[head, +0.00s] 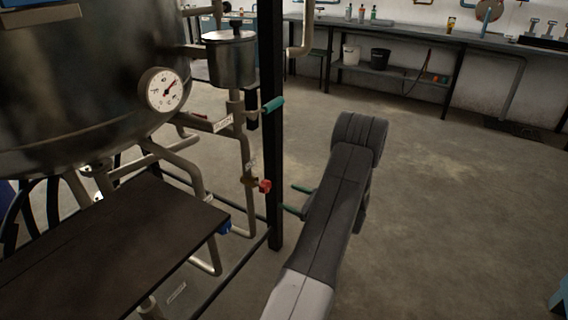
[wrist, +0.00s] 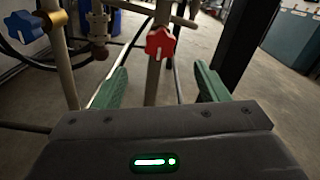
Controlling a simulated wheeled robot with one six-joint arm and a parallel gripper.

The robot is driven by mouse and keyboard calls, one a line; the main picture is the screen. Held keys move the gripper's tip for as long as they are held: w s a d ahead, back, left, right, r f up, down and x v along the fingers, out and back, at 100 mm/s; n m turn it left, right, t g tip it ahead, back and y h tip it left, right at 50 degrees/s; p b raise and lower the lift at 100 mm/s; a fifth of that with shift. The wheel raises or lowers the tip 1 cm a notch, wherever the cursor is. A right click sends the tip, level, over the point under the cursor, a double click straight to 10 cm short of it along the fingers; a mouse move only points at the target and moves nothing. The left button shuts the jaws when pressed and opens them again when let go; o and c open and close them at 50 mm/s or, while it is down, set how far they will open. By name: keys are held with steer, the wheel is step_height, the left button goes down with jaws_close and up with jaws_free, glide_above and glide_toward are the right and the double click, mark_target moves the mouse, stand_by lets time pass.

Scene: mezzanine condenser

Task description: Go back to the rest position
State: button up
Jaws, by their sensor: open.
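My gripper (head: 297,200) is open, its two green fingers apart and pointing left toward the pipework. In the wrist view, my gripper (wrist: 158,88) shows both green fingers with nothing held between them. A red valve knob (head: 265,186) sits on a vertical pipe to the left of the fingertips, apart from them. The red knob (wrist: 160,43) also shows ahead of the gap between the fingers in the wrist view.
A black post (head: 272,130) stands close to the fingers. A dark tank with a gauge (head: 162,90), a teal-handled valve (head: 273,104) and a dark platform (head: 110,240) are at left. A blue knob (wrist: 25,27) is left. Open floor (head: 450,220) lies right; a workbench (head: 410,38) is behind.

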steer(key=b+x, duration=0.2)
steer(key=x, duration=1.1)
steer(key=shift+w+a, duration=0.2)
steer(key=shift+a, duration=0.05)
steer(key=shift+d+r, duration=0.1)
